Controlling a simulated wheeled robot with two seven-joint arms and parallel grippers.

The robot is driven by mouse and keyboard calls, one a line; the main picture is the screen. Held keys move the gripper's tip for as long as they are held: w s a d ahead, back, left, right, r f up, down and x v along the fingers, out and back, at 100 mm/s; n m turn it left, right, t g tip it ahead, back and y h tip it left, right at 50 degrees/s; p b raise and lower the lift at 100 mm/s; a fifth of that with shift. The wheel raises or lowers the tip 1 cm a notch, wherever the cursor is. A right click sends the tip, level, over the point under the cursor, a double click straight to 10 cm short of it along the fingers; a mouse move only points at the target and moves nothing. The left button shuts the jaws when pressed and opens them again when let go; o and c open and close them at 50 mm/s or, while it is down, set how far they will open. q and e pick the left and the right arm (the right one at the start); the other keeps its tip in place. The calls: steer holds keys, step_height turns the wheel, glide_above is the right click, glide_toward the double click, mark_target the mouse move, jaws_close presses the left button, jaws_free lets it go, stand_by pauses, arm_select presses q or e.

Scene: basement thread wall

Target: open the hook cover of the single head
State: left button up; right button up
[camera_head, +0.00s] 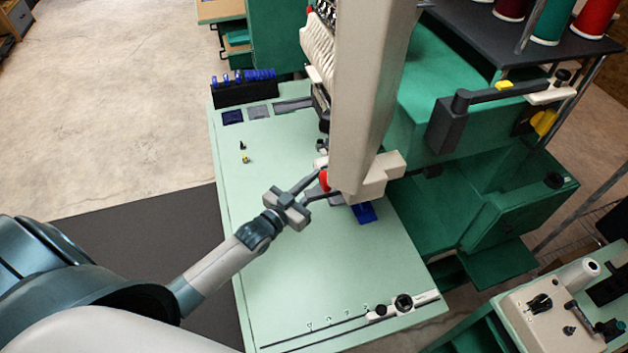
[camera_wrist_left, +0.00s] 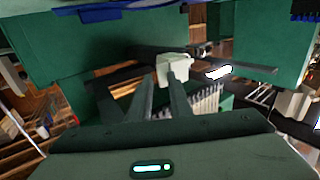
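The single head is a machine with a tall cream head (camera_head: 365,95) over a pale green table (camera_head: 290,270). My left gripper (camera_head: 326,183) reaches in at the lower end of the head, above the table. Its two fingers are spread, with a small red part (camera_head: 323,180) showing between or just behind them. In the left wrist view the dark fingers (camera_wrist_left: 163,78) point at a cream block (camera_wrist_left: 173,68) close to their tips; contact cannot be told. I cannot make out the hook cover for certain. My right gripper is not in view.
A blue part (camera_head: 363,213) lies by the head's foot. A dark rack with blue items (camera_head: 243,88) stands at the table's back left. Green cabinets (camera_head: 505,205) stand to the right. Small bits (camera_head: 244,153) lie on the table; its front left is clear.

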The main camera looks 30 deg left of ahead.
arm_select(q)
steer(key=shift+w+a+r, duration=0.1)
steer(key=shift+w+r, duration=0.15)
steer(key=shift+r, duration=0.1)
steer(key=b+v, duration=0.5)
steer(key=v, duration=1.3)
steer(key=shift+d+f+b, duration=0.2)
steer(key=shift+f+b, duration=0.15)
steer(key=shift+b, duration=0.05)
